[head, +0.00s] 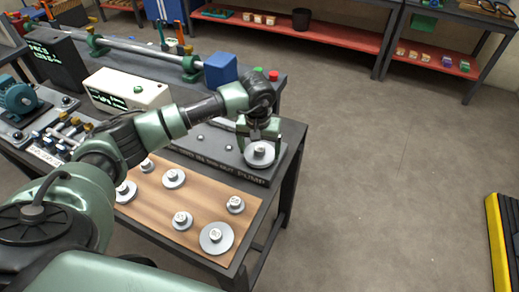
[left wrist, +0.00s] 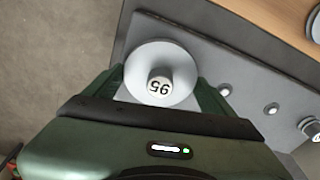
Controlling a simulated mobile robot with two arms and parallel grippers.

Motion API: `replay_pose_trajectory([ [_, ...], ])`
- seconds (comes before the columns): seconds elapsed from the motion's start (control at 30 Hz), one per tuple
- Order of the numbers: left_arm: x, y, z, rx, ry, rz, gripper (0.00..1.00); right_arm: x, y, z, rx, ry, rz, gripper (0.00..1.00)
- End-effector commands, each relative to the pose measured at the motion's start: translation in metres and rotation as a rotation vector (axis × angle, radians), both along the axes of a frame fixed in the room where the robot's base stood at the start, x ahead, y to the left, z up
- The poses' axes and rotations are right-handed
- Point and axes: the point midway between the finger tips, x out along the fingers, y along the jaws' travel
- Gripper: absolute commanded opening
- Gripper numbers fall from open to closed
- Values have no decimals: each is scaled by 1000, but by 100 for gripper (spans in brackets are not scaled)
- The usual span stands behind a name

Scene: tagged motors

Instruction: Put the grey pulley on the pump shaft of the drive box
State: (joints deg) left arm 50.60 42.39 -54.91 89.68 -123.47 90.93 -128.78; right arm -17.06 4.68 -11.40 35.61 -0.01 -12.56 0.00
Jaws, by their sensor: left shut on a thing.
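My left gripper (head: 259,143) is shut on a grey pulley (head: 261,156), a wide flat disc with a tagged hub. In the left wrist view the pulley (left wrist: 150,62) sits between the fingers of the gripper (left wrist: 161,92), and its hub carries a dark number. The pulley is at the right end of the grey drive box (head: 215,140), whose front lettering there reads PUMP. The box also shows in the left wrist view (left wrist: 235,72), with small shaft ends on its top. The pump shaft is hidden under the pulley; I cannot tell whether the pulley is around it. My right gripper is not in view.
A wooden board (head: 205,197) in front of the box holds several loose silver-grey pulleys, among them a large one (head: 216,238). A white box (head: 128,89), a blue block (head: 220,69) and a long metal shaft (head: 150,49) stand behind. Open floor lies right of the table.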

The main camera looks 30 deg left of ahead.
Motion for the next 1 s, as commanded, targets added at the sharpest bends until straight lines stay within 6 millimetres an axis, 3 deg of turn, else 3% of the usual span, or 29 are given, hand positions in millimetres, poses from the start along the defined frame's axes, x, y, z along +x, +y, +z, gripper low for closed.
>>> replay_pose_trajectory([
  [0.1,0,0,-11,0,0,1,30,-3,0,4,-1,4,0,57],
  [0.47,0,0,-16,1,-3,0,30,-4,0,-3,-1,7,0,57],
  [0.5,0,0,-16,1,-1,0,93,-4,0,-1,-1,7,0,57],
  [0.53,0,0,-15,1,-1,0,100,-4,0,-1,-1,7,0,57],
  [0.83,0,0,-12,0,-1,0,100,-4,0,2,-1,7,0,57],
  [1.0,-1,0,6,1,-6,-2,100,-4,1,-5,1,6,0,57],
])
